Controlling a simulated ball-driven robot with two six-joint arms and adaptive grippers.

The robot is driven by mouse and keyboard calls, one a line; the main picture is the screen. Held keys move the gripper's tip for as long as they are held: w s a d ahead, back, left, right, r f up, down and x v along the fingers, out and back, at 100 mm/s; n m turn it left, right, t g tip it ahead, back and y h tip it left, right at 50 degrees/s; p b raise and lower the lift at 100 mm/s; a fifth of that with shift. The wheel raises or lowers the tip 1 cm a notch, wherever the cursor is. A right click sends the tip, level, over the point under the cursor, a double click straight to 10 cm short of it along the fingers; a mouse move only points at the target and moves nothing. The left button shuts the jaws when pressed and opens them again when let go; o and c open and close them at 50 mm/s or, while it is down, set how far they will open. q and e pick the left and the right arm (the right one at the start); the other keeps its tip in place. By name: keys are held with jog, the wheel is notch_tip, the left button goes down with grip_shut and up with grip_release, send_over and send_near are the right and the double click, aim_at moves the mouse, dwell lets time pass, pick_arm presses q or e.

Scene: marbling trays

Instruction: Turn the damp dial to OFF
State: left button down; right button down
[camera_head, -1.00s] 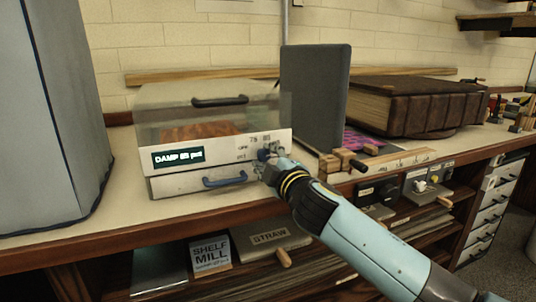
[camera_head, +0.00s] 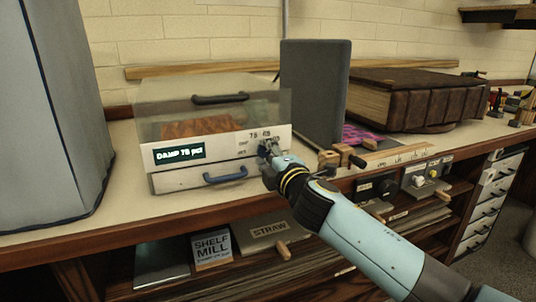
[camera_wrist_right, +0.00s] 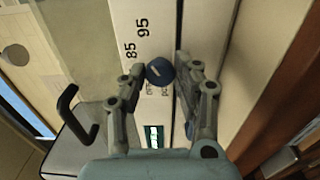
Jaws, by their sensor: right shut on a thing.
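The damp dial (camera_wrist_right: 159,71) is a small round dark blue knob with a pale pointer line, on the white front panel (camera_head: 222,147) of a clear-lidded box. In the wrist view, 85 and 95 are printed near it. Other lettering beside the dial is partly hidden by my fingers. The display (camera_head: 180,152) on the panel reads "DAMP 75 pct". My right gripper (camera_head: 268,154) reaches in from the lower right and is shut on the dial. In the wrist view my right gripper's fingers (camera_wrist_right: 160,76) stand on either side of it. My left gripper is out of view.
The box has a black lid handle (camera_head: 220,99) and a blue drawer handle (camera_head: 225,175). A grey upright panel (camera_head: 312,95) and a large brown book (camera_head: 430,98) stand to the right. A wooden clamp (camera_head: 341,157) sits near the counter edge. A grey covered block (camera_head: 45,110) is left.

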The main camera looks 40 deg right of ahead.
jog(key=shift+f, duration=0.1)
jog(key=c, duration=1)
grip_release()
jog(key=shift+s, duration=0.1)
jog(key=v, duration=1.2)
jog(key=shift+f, duration=0.1)
